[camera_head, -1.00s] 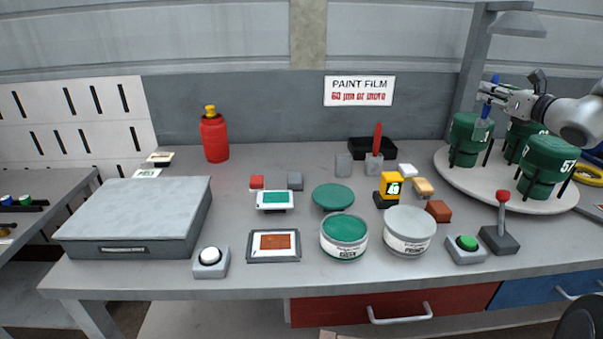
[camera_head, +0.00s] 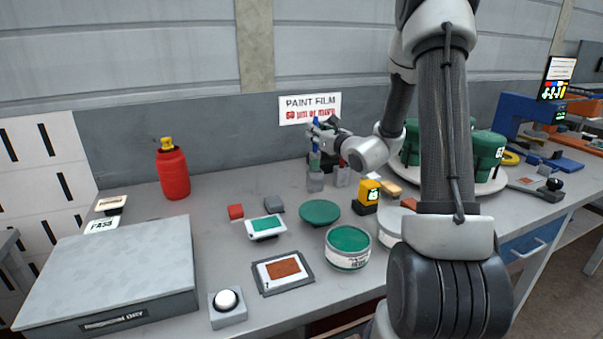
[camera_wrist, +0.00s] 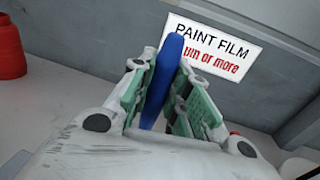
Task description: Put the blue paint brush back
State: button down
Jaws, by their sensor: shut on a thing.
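My gripper (camera_head: 316,131) is shut on the blue paint brush, seen upright in the head view (camera_head: 315,145). In the wrist view the blue handle (camera_wrist: 162,82) stands between the two green-padded fingers (camera_wrist: 160,100). The brush's lower end is right above or in the left grey holder block (camera_head: 315,182); I cannot tell which. A second grey holder block (camera_head: 342,177) stands just to its right. The red brush that stood in it is hidden behind my gripper and wrist.
An open green paint can (camera_head: 348,262), a green lid (camera_head: 319,211) and a yellow gauge (camera_head: 366,196) stand in front of the holders. A red bottle (camera_head: 172,172) stands at the left back.

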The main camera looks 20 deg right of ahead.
aim_at(316, 154)
notch_tip(316, 154, down, 8)
jog(key=shift+r, duration=0.25)
jog(key=shift+f, duration=0.2)
jog(key=c, duration=1.4)
grip_release()
jog(key=shift+o, duration=0.2)
jog(key=shift+r, duration=0.1)
